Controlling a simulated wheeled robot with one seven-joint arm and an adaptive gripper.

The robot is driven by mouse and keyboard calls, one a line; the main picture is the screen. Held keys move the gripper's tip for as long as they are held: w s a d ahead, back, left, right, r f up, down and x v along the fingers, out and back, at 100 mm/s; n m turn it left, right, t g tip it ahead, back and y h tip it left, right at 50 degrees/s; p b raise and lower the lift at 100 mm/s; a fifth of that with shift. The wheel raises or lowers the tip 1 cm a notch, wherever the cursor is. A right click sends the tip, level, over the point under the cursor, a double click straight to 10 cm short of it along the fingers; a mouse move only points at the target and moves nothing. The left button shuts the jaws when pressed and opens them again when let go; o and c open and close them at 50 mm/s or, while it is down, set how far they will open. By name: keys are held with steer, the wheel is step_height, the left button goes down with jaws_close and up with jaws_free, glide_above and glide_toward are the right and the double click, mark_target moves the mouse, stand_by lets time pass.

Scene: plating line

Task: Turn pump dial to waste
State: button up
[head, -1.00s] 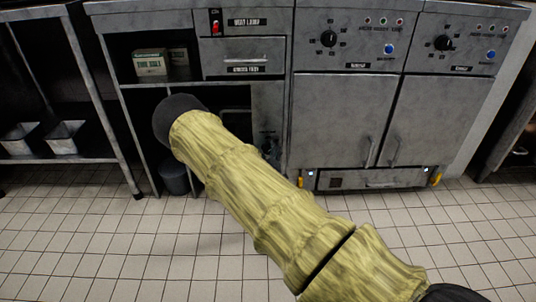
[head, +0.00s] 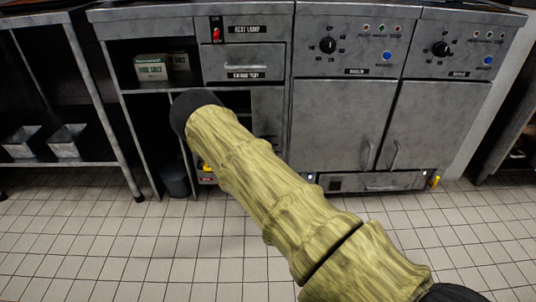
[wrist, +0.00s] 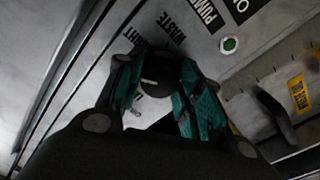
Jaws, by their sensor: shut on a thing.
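In the wrist view, the black round pump dial (wrist: 156,78) sits on a grey panel. A short white mark shows on its face, lying roughly across the picture. My gripper (wrist: 160,88) has its teal fingers closed on both sides of the dial. The word WASTE (wrist: 171,30) is printed just above the dial, with another partly cut-off word to its left. In the head view, my arm hides the gripper and the dial.
A black handle (wrist: 276,115) and a yellow tag (wrist: 297,93) lie right of the dial. In the head view, a dark bucket (head: 175,180) stands on the floor left of my arm, under a shelf with salt boxes (head: 151,68). Cabinets (head: 343,125) stand right; the tiled floor in front is clear.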

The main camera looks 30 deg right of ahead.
steer(key=shift+m+p, duration=4.4)
steer(key=shift+m, duration=4.4)
steer(key=shift+w+a, duration=0.1)
steer(key=o, duration=1.1)
steer(key=shift+c, duration=0.2)
steer(key=v, duration=1.2)
